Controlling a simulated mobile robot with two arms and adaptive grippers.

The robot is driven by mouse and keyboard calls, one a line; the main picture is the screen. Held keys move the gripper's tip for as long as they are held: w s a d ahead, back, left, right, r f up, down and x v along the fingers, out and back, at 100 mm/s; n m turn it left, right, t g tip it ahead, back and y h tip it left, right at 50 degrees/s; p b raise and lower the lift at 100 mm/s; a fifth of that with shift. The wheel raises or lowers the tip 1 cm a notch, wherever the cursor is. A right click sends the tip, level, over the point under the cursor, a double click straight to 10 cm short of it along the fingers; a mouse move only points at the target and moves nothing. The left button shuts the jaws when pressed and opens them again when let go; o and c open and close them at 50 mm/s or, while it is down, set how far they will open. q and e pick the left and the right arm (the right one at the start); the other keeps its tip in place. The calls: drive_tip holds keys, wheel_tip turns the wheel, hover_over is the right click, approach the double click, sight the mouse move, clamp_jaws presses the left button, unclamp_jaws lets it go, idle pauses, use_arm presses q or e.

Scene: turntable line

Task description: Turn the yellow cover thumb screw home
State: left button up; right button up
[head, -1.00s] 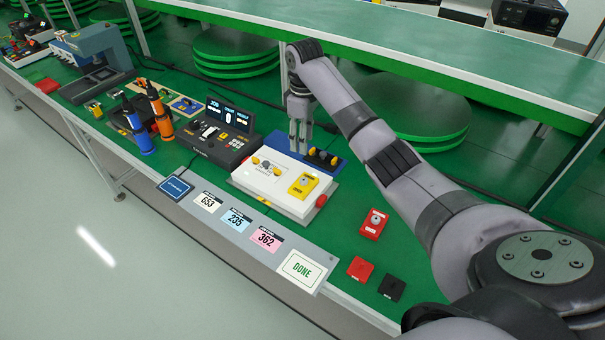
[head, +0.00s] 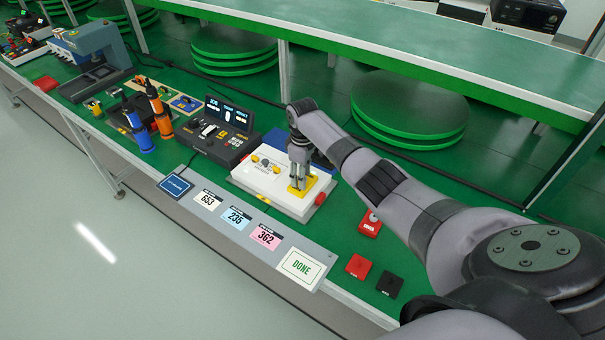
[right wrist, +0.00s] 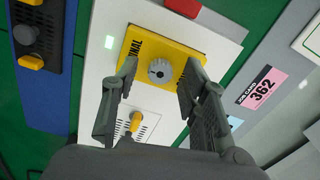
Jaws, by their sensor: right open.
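The yellow cover (head: 318,184) lies on the white box (head: 270,188) at its right end. In the right wrist view the yellow cover (right wrist: 185,60) carries a grey round thumb screw (right wrist: 160,71) with a knurled edge. My right gripper (head: 297,187) points down over the yellow cover and hides its screw in the head view. In the right wrist view the open fingers of my right gripper (right wrist: 157,78) stand on either side of the screw with a gap around it. Whether the fingertips reach down to the screw's height is unclear. My left gripper is out of view.
A blue tray (right wrist: 42,75) with dark knobs sits beside the white box. A black console (head: 220,135) stands to its left. Job cards and a DONE card (head: 302,266) lie along the front ledge. A red box (head: 370,223) stands to the right, partly behind my arm.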

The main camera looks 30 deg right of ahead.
drive_tip(key=shift+c, duration=0.3)
clamp_jaws()
drive_tip(key=shift+r+m+p, duration=0.1)
drive_tip(key=shift+m+p, duration=0.3)
drive_tip(key=shift+m, duration=0.2)
drive_tip(key=shift+r+m+p, duration=0.1)
drive_tip(key=shift+m+p, duration=0.45)
drive_tip(key=shift+m, duration=0.25)
drive_tip(key=m+p, duration=0.1)
drive_tip(key=m, duration=0.1)
drive_tip(key=shift+m, duration=0.3)
drive_tip(key=m+p, duration=0.1)
drive_tip(key=m, duration=0.2)
drive_tip(key=shift+p, duration=0.3)
drive_tip(key=shift+w+m+p, duration=0.1)
drive_tip(key=shift+m+p, duration=0.25)
drive_tip(key=shift+m, duration=1.45)
